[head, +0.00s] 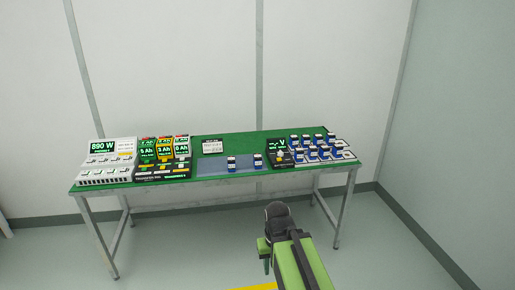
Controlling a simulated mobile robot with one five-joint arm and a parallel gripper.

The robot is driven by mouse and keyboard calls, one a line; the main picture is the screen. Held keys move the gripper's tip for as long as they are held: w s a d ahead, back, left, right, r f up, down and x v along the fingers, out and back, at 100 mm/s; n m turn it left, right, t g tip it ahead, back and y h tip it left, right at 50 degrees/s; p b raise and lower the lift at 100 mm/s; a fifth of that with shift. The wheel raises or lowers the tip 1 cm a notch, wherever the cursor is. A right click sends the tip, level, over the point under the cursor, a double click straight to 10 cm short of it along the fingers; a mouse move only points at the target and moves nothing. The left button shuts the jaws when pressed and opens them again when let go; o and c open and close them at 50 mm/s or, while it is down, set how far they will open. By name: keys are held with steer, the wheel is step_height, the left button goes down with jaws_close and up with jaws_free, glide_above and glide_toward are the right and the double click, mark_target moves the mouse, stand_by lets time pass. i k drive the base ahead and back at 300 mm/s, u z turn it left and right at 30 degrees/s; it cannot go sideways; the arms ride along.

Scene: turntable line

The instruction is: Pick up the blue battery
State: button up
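Several small blue batteries with white labels stand on a green-topped table. One blue battery (231,163) stands on the grey-blue mat (205,167) near the table's front middle. A second blue battery (257,161) stands to its right. Several more blue batteries (313,153) stand in rows on a white holder (349,155) at the right end. My gripper (266,262) is at the end of my green arm, in front of the table and apart from the batteries. Its fingers are too small and partly hidden to tell whether it is open.
A white power unit (110,160) and a charger (163,157) with green displays fill the table's left part. A small sign (213,146) stands behind the mat. A black meter (278,153) stands right of the second battery. The floor before the table is clear.

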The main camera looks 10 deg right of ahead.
mark_target(256, 157)
steer(key=u, duration=0.45)
steer(key=i, duration=0.85)
steer(key=u, duration=0.45)
steer(key=i, duration=0.95)
steer(key=z, duration=0.15)
